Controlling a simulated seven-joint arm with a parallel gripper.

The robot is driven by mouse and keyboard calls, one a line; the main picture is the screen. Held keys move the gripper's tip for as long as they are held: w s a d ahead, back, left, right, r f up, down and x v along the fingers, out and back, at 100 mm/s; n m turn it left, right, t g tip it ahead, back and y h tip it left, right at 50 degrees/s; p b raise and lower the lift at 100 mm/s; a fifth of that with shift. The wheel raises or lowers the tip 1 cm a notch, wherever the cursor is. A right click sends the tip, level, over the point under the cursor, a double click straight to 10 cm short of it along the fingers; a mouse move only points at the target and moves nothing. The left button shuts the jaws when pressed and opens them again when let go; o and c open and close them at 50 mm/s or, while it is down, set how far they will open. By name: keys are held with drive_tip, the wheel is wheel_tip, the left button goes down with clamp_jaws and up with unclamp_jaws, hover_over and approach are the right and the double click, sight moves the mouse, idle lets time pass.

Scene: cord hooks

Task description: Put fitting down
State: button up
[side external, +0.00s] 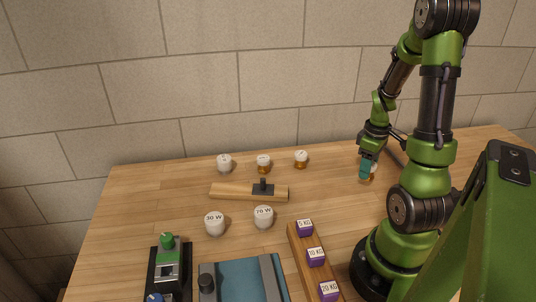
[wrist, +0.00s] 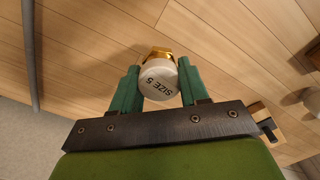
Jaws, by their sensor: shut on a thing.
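The fitting (wrist: 158,80) has a round white top marked "SIZE 5" and a gold-coloured base. In the wrist view it sits between the two green fingers of my gripper (wrist: 158,88), which are shut on it. In the side view my gripper (side external: 367,168) points down low over the right part of the table, near the back wall. The fitting is mostly hidden behind the fingers there. I cannot tell whether its base touches the wood.
Two white-and-amber fittings (side external: 263,164) (side external: 301,159) and a white one (side external: 224,163) stand at the back. A wooden bar with a black hook (side external: 263,188), 30 W (side external: 215,224) and 70 W (side external: 263,217) pieces, and purple weights (side external: 316,256) are nearer. Wood between bar and gripper is clear.

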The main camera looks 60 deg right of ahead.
wheel_tip(320, 180, up, 5)
drive_tip(key=shift+f, duration=0.1)
drive_tip(key=shift+c, duration=0.5)
drive_tip(key=shift+n, duration=0.8)
drive_tip(key=a+f, duration=0.1)
drive_tip(key=w+a+f, duration=0.1)
drive_tip(key=a, duration=0.1)
drive_tip(key=w+a+f, duration=0.1)
drive_tip(key=a, duration=0.1)
drive_tip(key=shift+f, duration=0.1)
clamp_jaws()
drive_tip(key=shift+w+a+f+m, duration=0.1)
drive_tip(key=shift+a+f+m, duration=0.1)
drive_tip(key=shift+m, duration=0.1)
drive_tip(key=shift+d, duration=0.1)
drive_tip(key=w+d, duration=0.3)
drive_tip(key=d, duration=0.1)
drive_tip(key=w+d+f, duration=0.1)
drive_tip(key=w+d, duration=0.2)
drive_tip(key=d, duration=0.1)
drive_tip(key=w+d, duration=0.4)
drive_tip(key=shift+w+d+f, duration=0.1)
drive_tip(key=shift+d+f, duration=0.1)
drive_tip(key=shift+f, duration=1.75)
drive_tip(key=shift+a, duration=0.1)
